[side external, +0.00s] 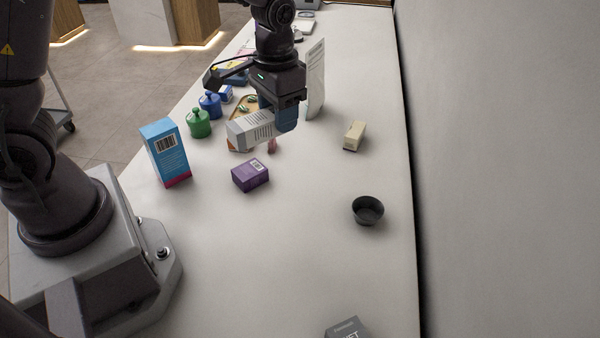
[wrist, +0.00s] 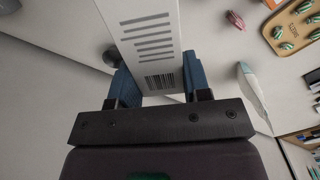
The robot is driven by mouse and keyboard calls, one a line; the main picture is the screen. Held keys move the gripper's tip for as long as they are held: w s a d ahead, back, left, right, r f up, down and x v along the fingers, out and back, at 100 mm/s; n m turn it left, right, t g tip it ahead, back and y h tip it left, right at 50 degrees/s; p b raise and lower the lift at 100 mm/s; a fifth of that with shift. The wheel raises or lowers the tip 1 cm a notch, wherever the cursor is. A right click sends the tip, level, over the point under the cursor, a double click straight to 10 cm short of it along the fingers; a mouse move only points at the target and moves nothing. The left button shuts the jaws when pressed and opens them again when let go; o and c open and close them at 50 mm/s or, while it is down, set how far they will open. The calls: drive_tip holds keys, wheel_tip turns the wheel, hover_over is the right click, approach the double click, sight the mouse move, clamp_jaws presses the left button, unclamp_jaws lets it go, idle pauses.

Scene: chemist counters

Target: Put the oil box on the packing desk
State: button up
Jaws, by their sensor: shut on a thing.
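My gripper (side external: 284,112) is shut on a white box (side external: 252,130) and holds it tilted above the long white counter (side external: 310,230). The box has printed lines and a barcode, with a bit of orange at its far left end in the side view. In the wrist view the white box (wrist: 150,40) sits between the blue fingers. No readable name shows on it, so I cannot tell if it is the oil box. Nothing in view is marked as the packing desk.
A blue box (side external: 165,152), a purple box (side external: 251,174), a cream box (side external: 354,135), a dark bowl (side external: 368,210) and a grey box (side external: 347,328) stand on the counter. Green (side external: 198,123) and blue jars (side external: 210,104) are behind. The front middle is clear; a wall is at right.

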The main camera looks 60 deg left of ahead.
drive_tip(key=shift+d, duration=0.35)
drive_tip(key=s+d+f, duration=0.2)
drive_tip(key=d+f, duration=0.2)
drive_tip(key=d, duration=0.3)
drive_tip(key=n, duration=1.3)
hover_over(303, 254)
wheel_tip(303, 254, down, 4)
drive_tip(key=shift+f, duration=0.2)
drive_tip(key=shift+f, duration=4.8)
drive_tip(key=shift+f, duration=0.2)
